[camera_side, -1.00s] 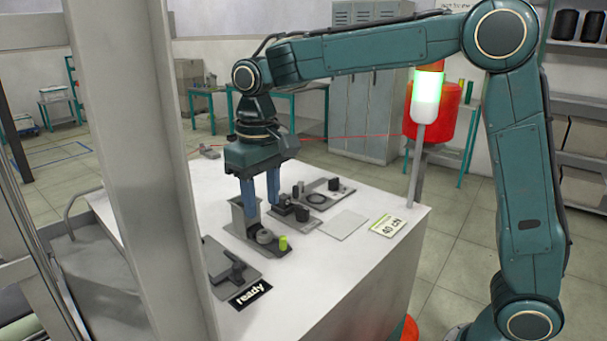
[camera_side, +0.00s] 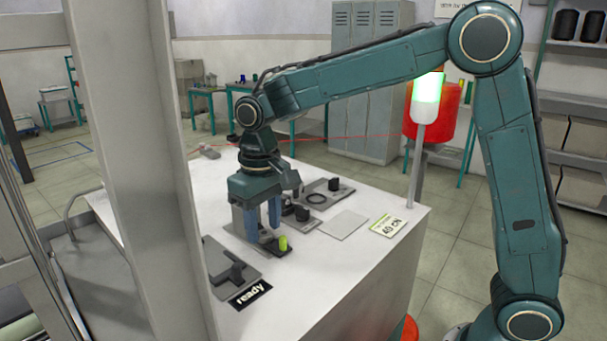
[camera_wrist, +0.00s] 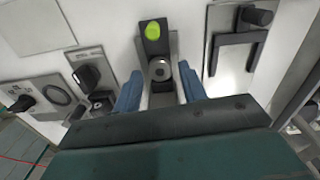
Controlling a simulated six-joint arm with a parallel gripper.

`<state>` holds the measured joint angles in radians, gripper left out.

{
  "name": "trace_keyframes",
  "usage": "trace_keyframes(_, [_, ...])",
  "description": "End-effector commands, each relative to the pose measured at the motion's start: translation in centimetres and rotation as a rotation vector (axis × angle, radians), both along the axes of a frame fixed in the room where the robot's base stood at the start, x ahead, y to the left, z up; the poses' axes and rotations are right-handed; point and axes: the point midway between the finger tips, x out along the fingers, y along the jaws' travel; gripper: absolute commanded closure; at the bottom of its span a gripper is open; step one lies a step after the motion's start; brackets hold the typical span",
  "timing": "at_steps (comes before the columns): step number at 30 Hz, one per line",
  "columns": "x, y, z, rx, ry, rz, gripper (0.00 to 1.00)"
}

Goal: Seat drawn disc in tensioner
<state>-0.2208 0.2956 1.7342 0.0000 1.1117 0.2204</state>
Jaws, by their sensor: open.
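My gripper (camera_side: 262,228) is open, pointing down over the station with the yellow-green knob on the white table. In the wrist view its two blue fingers (camera_wrist: 160,92) stand on either side of a grey ring-shaped disc (camera_wrist: 159,70). The disc lies on a dark block (camera_wrist: 152,46) behind the yellow-green knob (camera_wrist: 153,31); the knob also shows in the side view (camera_side: 283,243). In the side view the fingers mostly hide the disc. I cannot tell whether the fingers touch it. Which station is the tensioner is not clear to me.
A small plate with black knobs (camera_wrist: 90,77) stands beside the disc station. A plate with a dark bracket (camera_side: 232,272) lies near the "ready" sign (camera_side: 249,294). A "40 cN" card (camera_side: 388,227) and a blank pale plate (camera_side: 343,225) lie to the right.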

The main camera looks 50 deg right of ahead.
Motion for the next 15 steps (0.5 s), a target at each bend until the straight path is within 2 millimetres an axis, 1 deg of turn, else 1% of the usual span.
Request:
trace_keyframes(1, [0.0, -0.01, 0.01, 0.0, 0.0, 0.0, 0.58])
trace_keyframes(2, [0.01, -0.01, 0.01, 0.0, 0.0, 0.0, 0.64])
trace_keyframes(3, [0.01, -0.01, 0.01, 0.0, 0.0, 0.0, 0.72])
trace_keyframes(5, [0.01, -0.01, 0.02, 0.0, 0.0, 0.0, 0.84])
trace_keyframes(6, [0.01, 0.0, 0.02, 0.0, 0.0, 0.0, 0.86])
trace_keyframes(15, [0.02, 0.0, 0.19, 0.0, -0.001, 0.0, 0.87])
